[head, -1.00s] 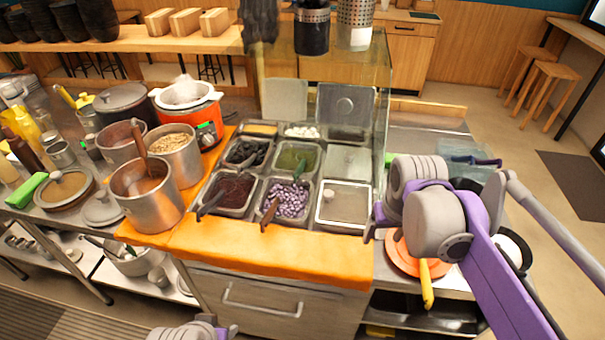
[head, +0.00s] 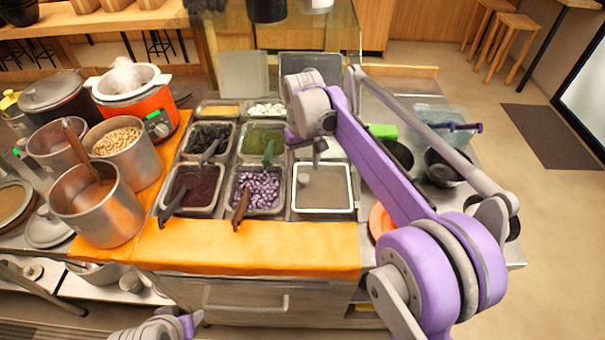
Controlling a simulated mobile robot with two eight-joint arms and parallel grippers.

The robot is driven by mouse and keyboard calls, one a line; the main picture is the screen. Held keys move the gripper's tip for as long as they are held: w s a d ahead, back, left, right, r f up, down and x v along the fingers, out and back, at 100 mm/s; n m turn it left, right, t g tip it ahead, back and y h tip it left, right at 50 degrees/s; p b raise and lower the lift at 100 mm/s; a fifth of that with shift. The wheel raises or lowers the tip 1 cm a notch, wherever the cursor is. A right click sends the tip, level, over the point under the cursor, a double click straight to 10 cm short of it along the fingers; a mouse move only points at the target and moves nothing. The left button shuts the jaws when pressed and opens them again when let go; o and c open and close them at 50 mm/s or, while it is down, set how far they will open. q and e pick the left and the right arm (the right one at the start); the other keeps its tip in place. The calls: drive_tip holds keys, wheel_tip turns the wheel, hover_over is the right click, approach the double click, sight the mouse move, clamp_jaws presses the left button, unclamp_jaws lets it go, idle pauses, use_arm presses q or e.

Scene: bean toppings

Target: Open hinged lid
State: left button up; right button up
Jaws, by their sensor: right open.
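A rectangular steel lid (head: 330,187) with a small round knob (head: 304,179) lies closed over the front right well of the topping station. Another lid (head: 338,149) behind it is partly hidden by my right arm. Two lids stand raised at the back: a lighter one (head: 243,75) and a darker one (head: 305,66), the latter partly hidden. My right gripper (head: 317,158) is open and empty, pointing down over the back edge of the front right lid, behind its knob. Contact cannot be told. Only part of my left arm shows at the bottom left.
Open wells hold purple cubes (head: 258,190), dark red topping (head: 198,186), black topping (head: 207,137) and green topping (head: 263,140), with several utensils. Pots (head: 122,207) and an orange cooker (head: 141,110) crowd the left. An orange front ledge (head: 250,250) is clear. Bowls (head: 445,167) stand right.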

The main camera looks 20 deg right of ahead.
sight(303, 178)
drive_tip(key=shift+f, duration=1.85)
clamp_jaws()
